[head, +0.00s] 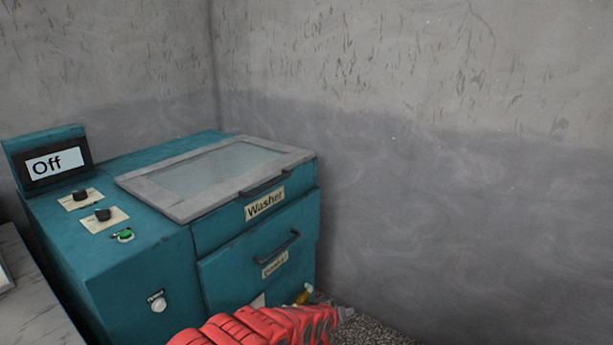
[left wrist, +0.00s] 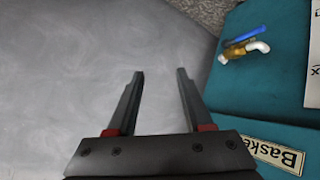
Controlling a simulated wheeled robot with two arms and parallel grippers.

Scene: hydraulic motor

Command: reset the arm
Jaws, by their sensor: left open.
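My left gripper (left wrist: 160,72) is open in the left wrist view, its two dark fingers apart with nothing between them. Plain grey surface shows behind the fingers. My right gripper is not in view.
Grey walls (head: 450,200) stand behind and right.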

